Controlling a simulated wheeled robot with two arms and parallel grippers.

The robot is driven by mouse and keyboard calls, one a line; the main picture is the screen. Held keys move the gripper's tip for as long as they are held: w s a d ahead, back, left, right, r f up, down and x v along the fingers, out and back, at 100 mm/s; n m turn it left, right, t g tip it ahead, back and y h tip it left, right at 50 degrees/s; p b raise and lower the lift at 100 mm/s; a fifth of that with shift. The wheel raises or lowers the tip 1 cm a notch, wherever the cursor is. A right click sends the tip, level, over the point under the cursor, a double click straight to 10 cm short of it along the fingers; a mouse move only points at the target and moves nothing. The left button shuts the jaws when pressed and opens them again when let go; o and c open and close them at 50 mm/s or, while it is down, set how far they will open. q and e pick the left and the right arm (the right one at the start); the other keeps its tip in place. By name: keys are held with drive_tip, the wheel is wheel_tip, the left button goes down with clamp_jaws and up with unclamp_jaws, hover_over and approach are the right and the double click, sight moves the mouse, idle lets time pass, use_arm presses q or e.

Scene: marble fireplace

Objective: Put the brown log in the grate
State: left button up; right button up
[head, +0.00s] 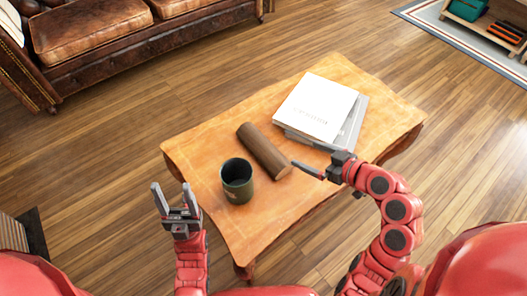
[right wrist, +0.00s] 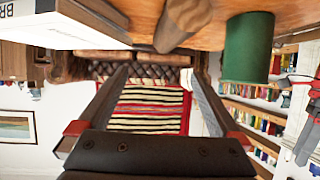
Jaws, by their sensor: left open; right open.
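The brown log (head: 264,151) lies on the wooden table between the dark green mug and the books. Its end also shows at the top of the right wrist view (right wrist: 183,22). My right gripper (head: 307,157) is open and empty, just right of the log's near end and apart from it. In the right wrist view its two spread fingers (right wrist: 160,75) have nothing between them. My left gripper (head: 171,188) is open and empty, pointing up at the table's left edge, left of the mug. I cannot make out the grate in either view.
The green mug (head: 237,181) stands close to the log's near end. White and grey books (head: 316,106) lie stacked behind my right gripper. The table (head: 190,145) is clear at its left end. A brown leather sofa (head: 95,43) stands behind; wooden floor surrounds the table.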

sight(273, 151)
drive_tip(key=shift+n+g, duration=0.5)
drive_tip(key=x, duration=0.4)
drive_tip(key=s+b+x, duration=0.1)
drive_tip(key=x, duration=0.2)
drive_tip(key=a+b+x, duration=0.1)
drive_tip(key=x, duration=0.3)
drive_tip(key=shift+a+f, duration=0.25)
drive_tip(key=shift+f, duration=0.2)
drive_tip(key=b+x, duration=0.2)
drive_tip(key=x, duration=0.3)
drive_tip(key=shift+w+a+f, duration=0.1)
drive_tip(key=shift+f, duration=0.1)
drive_tip(key=shift+r, duration=0.1)
clamp_jaws()
